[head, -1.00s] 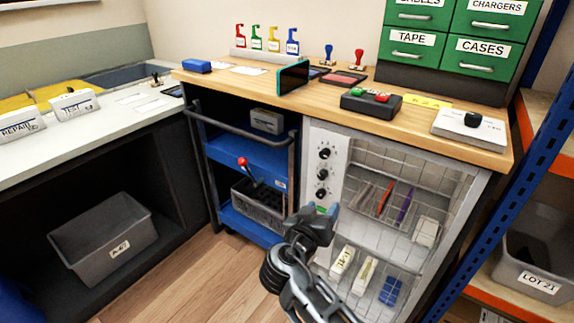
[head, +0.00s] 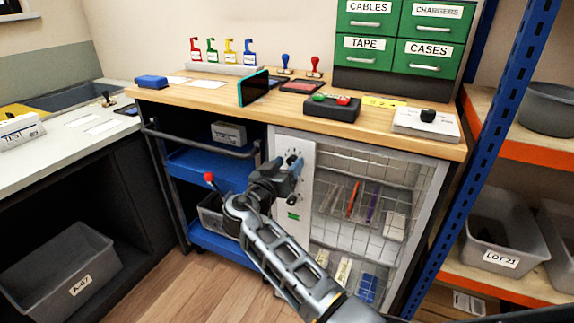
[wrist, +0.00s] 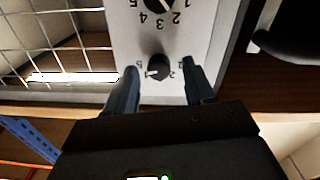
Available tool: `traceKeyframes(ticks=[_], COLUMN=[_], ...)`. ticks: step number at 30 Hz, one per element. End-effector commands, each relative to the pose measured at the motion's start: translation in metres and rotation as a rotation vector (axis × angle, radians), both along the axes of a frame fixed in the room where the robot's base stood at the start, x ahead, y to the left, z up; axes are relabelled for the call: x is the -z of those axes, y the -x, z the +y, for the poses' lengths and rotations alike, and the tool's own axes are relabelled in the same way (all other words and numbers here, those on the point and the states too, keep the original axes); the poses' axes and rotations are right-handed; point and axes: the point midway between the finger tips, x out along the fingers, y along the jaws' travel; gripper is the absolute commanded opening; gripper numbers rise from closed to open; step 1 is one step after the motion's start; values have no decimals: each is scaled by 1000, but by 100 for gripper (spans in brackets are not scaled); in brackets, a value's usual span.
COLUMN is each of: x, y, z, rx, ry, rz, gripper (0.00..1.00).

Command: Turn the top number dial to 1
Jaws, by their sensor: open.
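The top number dial (wrist: 158,68) is a small black knob on the pale control panel (wrist: 195,25). It stands closest to the wooden worktop, which lies at the bottom of the wrist view. My gripper (wrist: 160,66) is open, with one dark finger on each side of this knob; I cannot tell whether either finger touches it. Numbers are printed around the knob, but its exact setting is hard to read. A second dial (wrist: 155,3) is cut off at the top of the wrist view.
A wire-mesh cabinet (head: 375,175) is right of the panel. A blue cart (head: 190,165) with a red-knobbed lever (head: 209,177) stands left. The worktop (head: 200,95) edge is close to my gripper. A blue rack post (head: 510,110) rises at the right.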

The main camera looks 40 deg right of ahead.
Motion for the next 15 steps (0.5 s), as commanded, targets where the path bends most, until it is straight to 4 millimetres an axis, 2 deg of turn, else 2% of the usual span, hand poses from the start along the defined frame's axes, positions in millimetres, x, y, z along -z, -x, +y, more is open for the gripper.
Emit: traceKeyframes(ticks=[9, 15], x=[0, 0], y=[-1, -1], z=[-3, -3], rx=[-1, -1], ry=[0, 0], rz=[0, 1], gripper=[54, 36])
